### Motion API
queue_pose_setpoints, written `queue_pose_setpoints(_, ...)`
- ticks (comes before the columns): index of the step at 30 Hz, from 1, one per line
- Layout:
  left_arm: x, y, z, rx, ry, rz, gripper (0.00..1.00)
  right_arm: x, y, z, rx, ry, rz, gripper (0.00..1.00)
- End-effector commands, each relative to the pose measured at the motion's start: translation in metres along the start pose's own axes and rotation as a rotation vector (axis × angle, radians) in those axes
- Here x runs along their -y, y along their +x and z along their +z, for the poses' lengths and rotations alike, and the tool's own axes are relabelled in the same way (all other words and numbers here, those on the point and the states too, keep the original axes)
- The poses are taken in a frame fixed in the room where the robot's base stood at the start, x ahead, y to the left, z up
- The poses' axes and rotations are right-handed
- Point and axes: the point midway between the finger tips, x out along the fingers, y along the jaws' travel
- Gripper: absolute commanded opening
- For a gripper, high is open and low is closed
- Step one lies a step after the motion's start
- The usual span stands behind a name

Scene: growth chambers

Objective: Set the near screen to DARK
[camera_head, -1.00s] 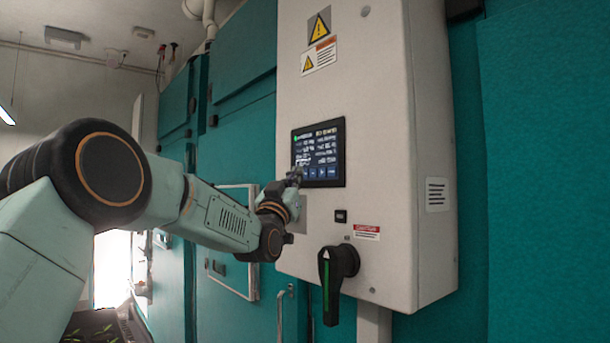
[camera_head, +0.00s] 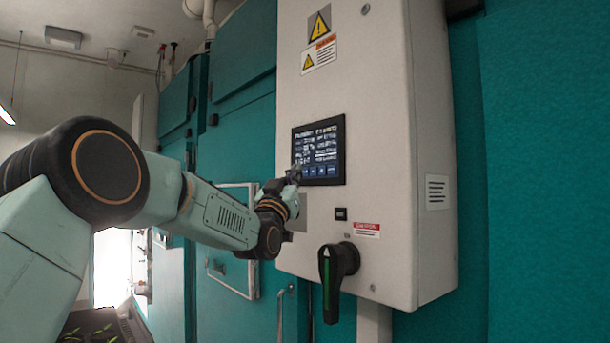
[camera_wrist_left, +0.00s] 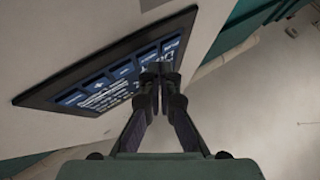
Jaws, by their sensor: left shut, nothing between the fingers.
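The near screen (camera_head: 318,151) is a dark-framed display with white text and a row of blue buttons along its bottom edge. It is set in the front of a pale wall cabinet. My left gripper (camera_head: 296,172) is shut and empty at the screen's lower left corner. In the left wrist view the screen (camera_wrist_left: 98,80) appears tilted, and the shut fingertips (camera_wrist_left: 160,72) overlap the end of its button row. I cannot tell whether they touch the glass. The text is too small to read. My right gripper is not in view.
The pale cabinet (camera_head: 390,120) carries warning labels and a black rotary handle (camera_head: 337,275) below the screen. A small black switch (camera_head: 341,214) sits between them. Teal chamber doors (camera_head: 235,130) stand to the left, and a teal wall (camera_head: 545,170) is to the right.

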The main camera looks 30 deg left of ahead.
Motion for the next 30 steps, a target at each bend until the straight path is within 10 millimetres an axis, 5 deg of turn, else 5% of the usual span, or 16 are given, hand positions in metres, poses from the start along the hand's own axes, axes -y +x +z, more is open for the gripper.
queue_pose_setpoints(14,0.005,-0.007,-0.004,-0.002,-0.001,-0.001,0.00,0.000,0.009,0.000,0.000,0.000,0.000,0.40)
queue_pose_setpoints(30,0.028,-0.038,-0.024,0.000,-0.002,-0.002,0.00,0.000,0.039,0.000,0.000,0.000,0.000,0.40)
